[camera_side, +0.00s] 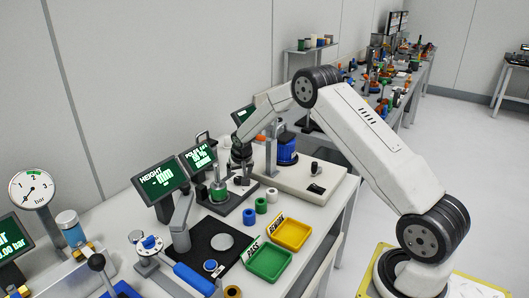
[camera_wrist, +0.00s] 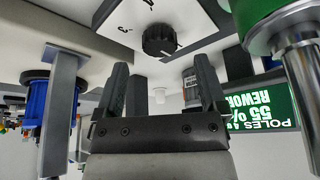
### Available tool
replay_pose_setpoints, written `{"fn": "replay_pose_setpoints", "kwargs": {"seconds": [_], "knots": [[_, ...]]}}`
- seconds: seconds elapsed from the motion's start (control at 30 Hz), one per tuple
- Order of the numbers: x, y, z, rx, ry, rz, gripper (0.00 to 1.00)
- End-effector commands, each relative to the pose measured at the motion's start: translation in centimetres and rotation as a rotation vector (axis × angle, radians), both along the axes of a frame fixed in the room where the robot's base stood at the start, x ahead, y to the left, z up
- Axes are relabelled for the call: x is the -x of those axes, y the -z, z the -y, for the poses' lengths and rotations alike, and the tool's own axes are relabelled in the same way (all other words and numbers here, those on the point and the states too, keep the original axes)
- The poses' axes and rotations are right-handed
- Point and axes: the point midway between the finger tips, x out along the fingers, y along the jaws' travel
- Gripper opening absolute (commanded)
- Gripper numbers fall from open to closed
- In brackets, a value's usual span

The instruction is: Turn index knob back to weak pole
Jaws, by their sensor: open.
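The index knob (camera_wrist: 159,40) is black and ribbed, on a pale plate with dark markings, seen in the wrist view. My gripper (camera_wrist: 161,82) is open, its two dark fingers apart with the knob showing beyond the gap between them. Nothing is between the fingers, and I see no contact with the knob. In the side view my gripper (camera_side: 241,158) hangs over the back of the bench, close to the green stator part (camera_side: 219,190). I cannot make out the knob clearly there. The poles display (camera_wrist: 268,108) reads 55 % and REWORK, upside down in the wrist view.
A blue cylinder (camera_side: 287,148) stands behind my gripper on a white base. The height display (camera_side: 160,183) stands at the left. A green PASS tray (camera_side: 268,263) and a yellow REWORK tray (camera_side: 291,235) lie at the front. Small green and white rings are nearby.

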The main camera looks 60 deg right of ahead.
Motion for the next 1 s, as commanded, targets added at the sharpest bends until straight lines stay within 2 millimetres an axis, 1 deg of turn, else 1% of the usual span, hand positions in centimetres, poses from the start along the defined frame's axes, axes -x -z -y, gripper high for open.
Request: {"fn": "replay_pose_setpoints", "kwargs": {"seconds": [0.03,0.2,0.4,0.57,1.0], "knots": [[0.2,-0.7,-0.2,0.000,0.000,0.002,0.91],[0.7,-2.4,-0.6,0.001,0.000,0.003,0.91],[1.2,-3.8,-0.9,0.000,0.000,0.001,0.91],[1.4,-4.2,-1.1,0.000,0.000,0.001,0.91],[1.4,-4.2,-1.1,0.000,0.000,0.001,0.91]]}}
